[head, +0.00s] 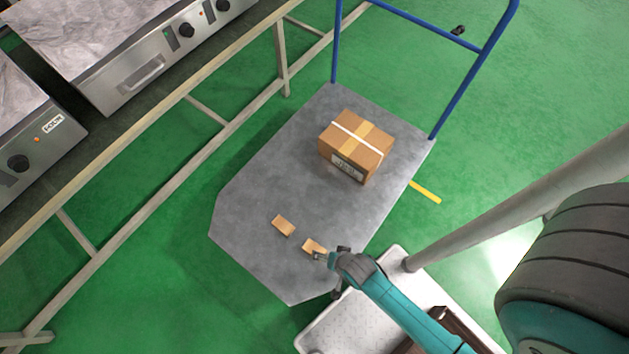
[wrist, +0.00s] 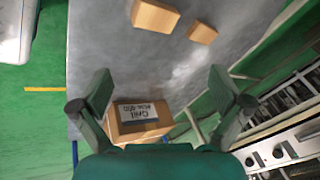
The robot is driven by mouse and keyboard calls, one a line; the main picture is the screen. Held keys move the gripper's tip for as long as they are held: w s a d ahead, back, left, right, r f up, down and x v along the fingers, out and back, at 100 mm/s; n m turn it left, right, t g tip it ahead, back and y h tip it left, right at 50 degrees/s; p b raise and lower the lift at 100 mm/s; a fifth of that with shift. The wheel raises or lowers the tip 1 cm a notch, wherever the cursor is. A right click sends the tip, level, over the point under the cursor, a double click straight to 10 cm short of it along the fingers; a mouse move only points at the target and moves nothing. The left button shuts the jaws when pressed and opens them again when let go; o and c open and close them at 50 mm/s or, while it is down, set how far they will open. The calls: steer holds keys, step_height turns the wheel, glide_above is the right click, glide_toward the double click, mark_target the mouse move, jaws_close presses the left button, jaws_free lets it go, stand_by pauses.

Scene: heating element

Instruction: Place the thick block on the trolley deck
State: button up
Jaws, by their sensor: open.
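The grey trolley deck (head: 262,185) lies in the middle of the head view, and its bare surface fills the top of the wrist view (wrist: 100,50). Two small tan blocks appear to lie on it. The larger-looking one in the wrist view (wrist: 155,15), likely the thick block, is the right-hand one in the head view (head: 311,246). The other block (head: 283,225) lies apart from it, up and left, and looks smaller in the wrist view (wrist: 203,34). My gripper (head: 322,256) is open beside the right-hand block, partly covering it; the wrist view shows nothing between the fingers (wrist: 160,78).
A taped, labelled carton (head: 355,147) stands on the deck near the blue handle (head: 462,88); it also shows in the wrist view (wrist: 140,120). A bench frame (head: 190,97) with steel appliances (head: 150,62) runs along the left. Bare deck lies between the blocks and the carton.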

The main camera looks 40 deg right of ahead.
steer(key=w+f+m+g, duration=0.5)
steer(key=w+f, duration=0.2)
steer(key=w, duration=0.1)
steer(key=shift+s+f, duration=0.15)
steer(key=shift+f, duration=5.3)
steer(key=c, duration=1)
steer(key=shift+o, duration=0.2)
steer(key=shift+r, duration=0.15)
steer(key=shift+r, duration=4.9)
